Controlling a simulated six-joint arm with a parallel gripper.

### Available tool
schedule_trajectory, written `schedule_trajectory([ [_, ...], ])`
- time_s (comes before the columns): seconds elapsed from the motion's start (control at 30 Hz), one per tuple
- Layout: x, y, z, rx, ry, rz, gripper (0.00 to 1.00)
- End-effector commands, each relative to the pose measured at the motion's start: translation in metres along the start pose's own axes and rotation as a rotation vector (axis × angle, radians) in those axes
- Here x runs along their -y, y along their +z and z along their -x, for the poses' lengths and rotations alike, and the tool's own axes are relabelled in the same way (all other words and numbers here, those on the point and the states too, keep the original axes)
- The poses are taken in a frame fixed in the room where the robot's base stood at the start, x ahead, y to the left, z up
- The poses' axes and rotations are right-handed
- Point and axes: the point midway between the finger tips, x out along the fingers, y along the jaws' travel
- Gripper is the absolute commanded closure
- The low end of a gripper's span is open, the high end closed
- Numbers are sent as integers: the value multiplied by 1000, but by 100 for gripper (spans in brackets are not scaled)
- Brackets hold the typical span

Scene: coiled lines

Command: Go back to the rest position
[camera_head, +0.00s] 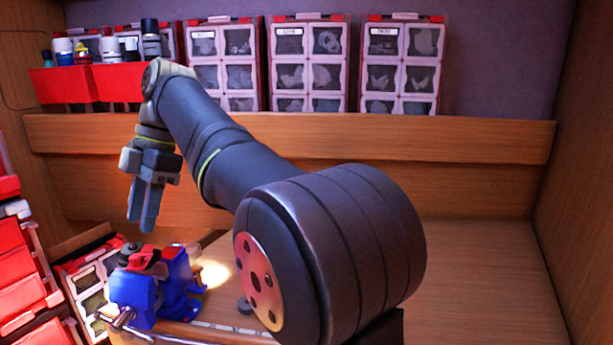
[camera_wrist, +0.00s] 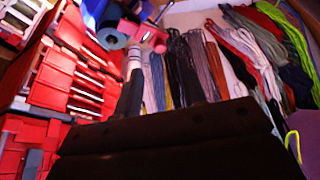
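My gripper (camera_head: 145,222) hangs pointing down at the left in the head view. Its fingers look close together, with nothing seen between them. It is above and apart from a blue vise-like tool (camera_head: 150,290). In the wrist view its fingers (camera_wrist: 130,100) show past a large dark part of my own arm end. A row of coiled lines (camera_wrist: 205,65) in grey, black, white, orange and green lies beyond the fingers, not visibly touched.
Red drawers (camera_wrist: 75,75) stand close on the left. Red bins (camera_head: 65,85) with bottles and clear-fronted drawer cabinets (camera_head: 308,68) line the back shelf. A wooden ledge (camera_head: 470,140) runs below them. The bench top (camera_head: 480,270) at the right is clear.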

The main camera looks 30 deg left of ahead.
Motion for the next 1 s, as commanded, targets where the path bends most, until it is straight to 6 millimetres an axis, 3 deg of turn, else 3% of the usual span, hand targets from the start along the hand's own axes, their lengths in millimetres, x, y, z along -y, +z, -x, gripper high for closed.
schedule_trajectory([
  [0.4, 1, -1, -60, 0, -1, 0, 62],
  [1.0, -1, -1, -58, 0, 14, -35, 62],
])
